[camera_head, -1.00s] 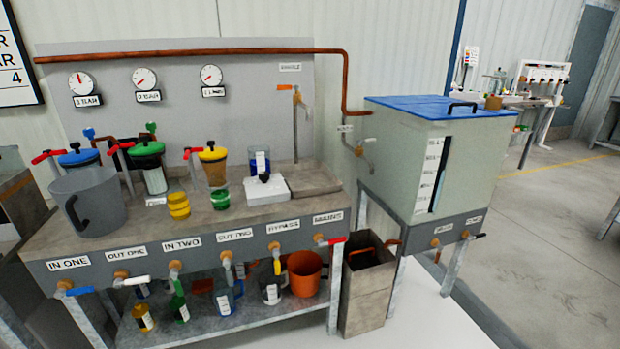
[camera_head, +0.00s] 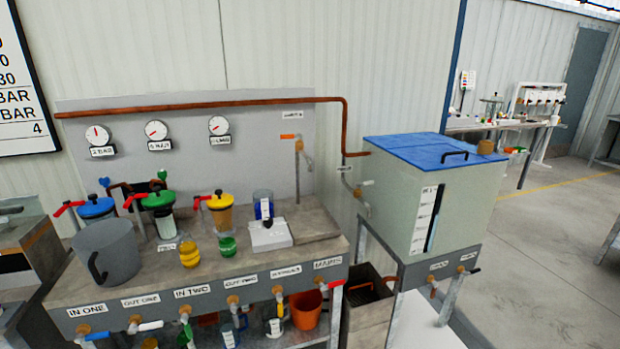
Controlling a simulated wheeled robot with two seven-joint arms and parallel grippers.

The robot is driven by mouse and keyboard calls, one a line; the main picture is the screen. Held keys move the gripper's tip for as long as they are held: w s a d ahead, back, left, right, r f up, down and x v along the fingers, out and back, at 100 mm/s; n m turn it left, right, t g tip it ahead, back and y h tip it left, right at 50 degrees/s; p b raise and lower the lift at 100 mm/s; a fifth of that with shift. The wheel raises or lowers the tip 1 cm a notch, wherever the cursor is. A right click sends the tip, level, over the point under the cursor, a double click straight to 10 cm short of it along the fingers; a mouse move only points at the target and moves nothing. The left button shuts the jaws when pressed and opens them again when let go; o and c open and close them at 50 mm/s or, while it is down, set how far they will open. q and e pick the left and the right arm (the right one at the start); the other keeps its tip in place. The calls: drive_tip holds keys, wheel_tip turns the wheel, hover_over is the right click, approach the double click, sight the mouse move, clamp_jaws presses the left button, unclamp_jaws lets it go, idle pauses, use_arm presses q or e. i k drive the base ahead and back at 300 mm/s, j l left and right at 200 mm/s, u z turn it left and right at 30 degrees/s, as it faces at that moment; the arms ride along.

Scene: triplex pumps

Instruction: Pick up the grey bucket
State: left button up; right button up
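The grey bucket (camera_head: 108,252) stands upright on the left end of the workbench top, above the IN ONE label. Its dark handle (camera_head: 97,270) hangs on the side facing me. Nothing is in contact with it except the bench, as far as I can see. Neither of my grippers shows in the head view.
Jars with blue (camera_head: 96,207), green (camera_head: 159,199) and yellow (camera_head: 220,201) lids stand behind and right of the bucket, with red-handled valves near them. Yellow (camera_head: 189,254) and green (camera_head: 227,246) small containers stand right of it. A blue-lidded tank (camera_head: 421,152) stands at the right.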

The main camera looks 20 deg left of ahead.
sight(107, 249)
drive_tip(key=u, duration=1.95)
